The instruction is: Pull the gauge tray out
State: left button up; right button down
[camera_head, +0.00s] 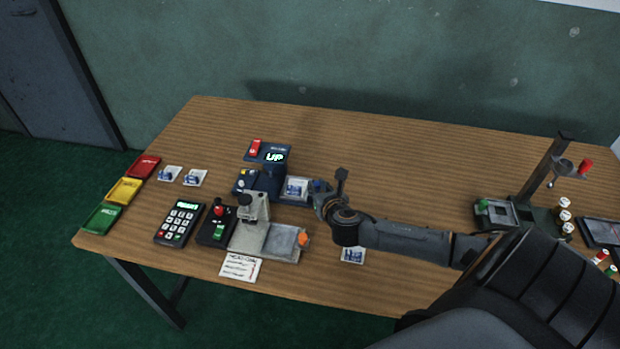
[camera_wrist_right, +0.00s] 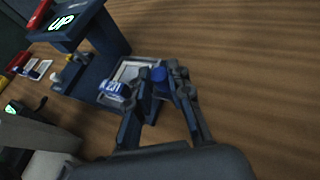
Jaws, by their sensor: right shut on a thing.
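The gauge is a dark blue device (camera_head: 270,178) with a lit "UP" display, standing in the middle of the table; it also shows in the right wrist view (camera_wrist_right: 100,42). Its flat gauge tray (camera_head: 298,200) sticks out on the right side. On it lies a white card with a blue piece (camera_head: 296,187). A blue knob (camera_wrist_right: 159,74) is at the tray's outer end. My right gripper (camera_wrist_right: 162,78) is shut on this knob, a finger on each side. In the head view my right gripper (camera_head: 320,196) partly hides the knob. My left gripper is not in view.
A grey press-like device (camera_head: 252,228) stands in front of the gauge. Left are a keypad (camera_head: 179,222), a red-knobbed control box (camera_head: 215,225) and red, yellow and green trays (camera_head: 125,190). A loose card (camera_head: 352,256) lies near my arm. The table behind my gripper is clear.

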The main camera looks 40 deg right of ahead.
jog(key=c, duration=1.6)
grip_release()
jog(key=shift+d, duration=0.1)
jog(key=shift+c, duration=0.2)
jog(key=o, duration=0.4)
jog(key=shift+s+d, duration=0.1)
jog(key=shift+s, duration=0.15)
jog(key=shift+o, duration=0.2)
jog(key=v, duration=1.2)
